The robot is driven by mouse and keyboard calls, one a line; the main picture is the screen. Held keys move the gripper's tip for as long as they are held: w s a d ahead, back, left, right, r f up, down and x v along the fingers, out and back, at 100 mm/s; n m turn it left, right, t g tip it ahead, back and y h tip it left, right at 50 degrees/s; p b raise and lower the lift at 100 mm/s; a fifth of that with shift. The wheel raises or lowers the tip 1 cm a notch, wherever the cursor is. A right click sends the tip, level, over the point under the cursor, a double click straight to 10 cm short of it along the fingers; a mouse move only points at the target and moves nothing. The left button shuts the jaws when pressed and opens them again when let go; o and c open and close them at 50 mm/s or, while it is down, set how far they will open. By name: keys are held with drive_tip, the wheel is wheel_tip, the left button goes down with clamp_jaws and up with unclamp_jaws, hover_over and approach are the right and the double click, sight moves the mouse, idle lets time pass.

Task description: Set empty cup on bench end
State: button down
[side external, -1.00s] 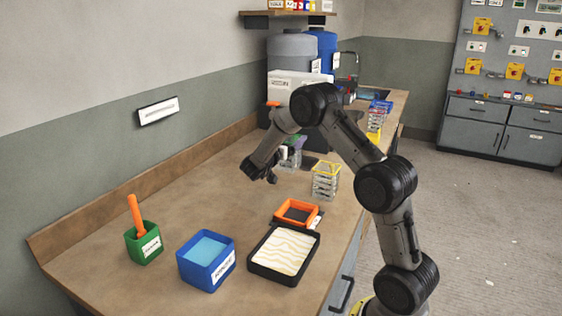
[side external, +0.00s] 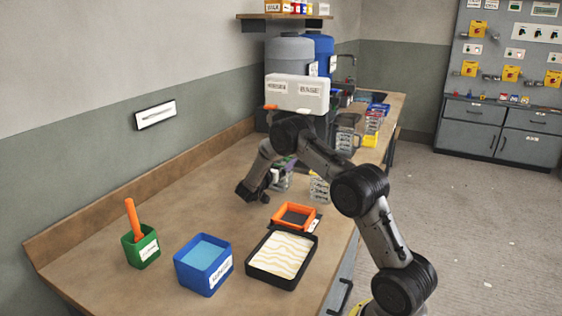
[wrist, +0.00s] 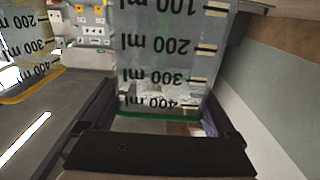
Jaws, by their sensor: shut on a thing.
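My gripper (side external: 278,164) is shut on a clear measuring cup (side external: 281,181), low over the middle of the wooden bench (side external: 190,205). In the wrist view the cup (wrist: 165,50) fills the space between the purple finger pads and shows inverted ml marks and a green rim. I see through it and see no liquid in it. Whether its base touches the bench is hard to tell. A clear cup with a yellow rim (wrist: 22,62) stands to one side; in the side view it is partly behind my arm.
Toward the near end of the bench stand a green holder (side external: 147,251) with an orange handle, a blue tub (side external: 206,279), a black tray (side external: 254,273) with wavy white sheet and an orange tray (side external: 296,228). Bare bench lies to the left of my gripper. Large drums stand at the back.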

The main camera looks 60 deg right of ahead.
drive_tip(key=shift+f, duration=0.15)
unclamp_jaws()
